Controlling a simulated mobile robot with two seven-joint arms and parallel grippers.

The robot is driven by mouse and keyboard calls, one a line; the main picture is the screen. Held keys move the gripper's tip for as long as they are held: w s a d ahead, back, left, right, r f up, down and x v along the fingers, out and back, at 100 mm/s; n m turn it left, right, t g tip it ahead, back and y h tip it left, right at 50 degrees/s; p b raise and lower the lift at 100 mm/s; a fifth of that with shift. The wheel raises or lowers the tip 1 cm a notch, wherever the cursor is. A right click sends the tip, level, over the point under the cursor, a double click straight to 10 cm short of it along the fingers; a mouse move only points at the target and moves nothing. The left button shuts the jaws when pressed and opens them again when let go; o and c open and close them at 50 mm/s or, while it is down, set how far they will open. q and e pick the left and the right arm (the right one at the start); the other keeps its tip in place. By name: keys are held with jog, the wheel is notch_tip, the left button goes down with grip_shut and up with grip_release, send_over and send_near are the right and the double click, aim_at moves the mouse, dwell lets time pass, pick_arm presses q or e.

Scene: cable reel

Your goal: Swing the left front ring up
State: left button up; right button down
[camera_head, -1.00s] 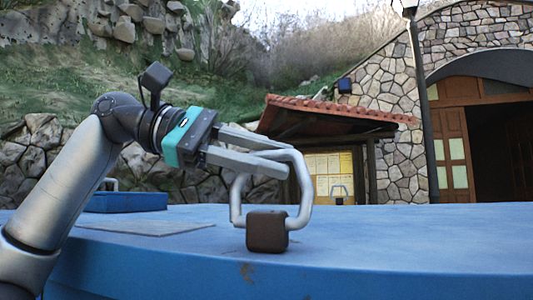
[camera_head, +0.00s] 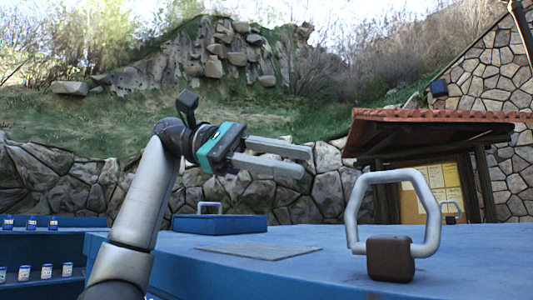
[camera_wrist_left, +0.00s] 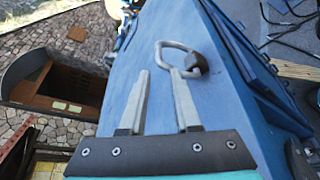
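The grey ring (camera_head: 398,176) stands upright from its dark brown block (camera_head: 390,258) on the blue reel top, right of centre in the head view. My left gripper (camera_head: 306,162) is open and empty, in the air to the left of the ring and apart from it. The left wrist view shows the ring (camera_wrist_left: 172,43) and its block (camera_wrist_left: 197,60) beyond the fingertips (camera_wrist_left: 159,71), with nothing between the fingers. My right gripper is not in view.
A blue box (camera_head: 220,224) with a small grey handle stands farther back. A flat grey plate (camera_head: 245,248) lies on the blue surface. Another small ring (camera_head: 452,207) shows at the far right. Small jars (camera_head: 45,271) stand on blue steps at left.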

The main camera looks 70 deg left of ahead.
pick_arm(q)
jog(key=shift+v, duration=1.55)
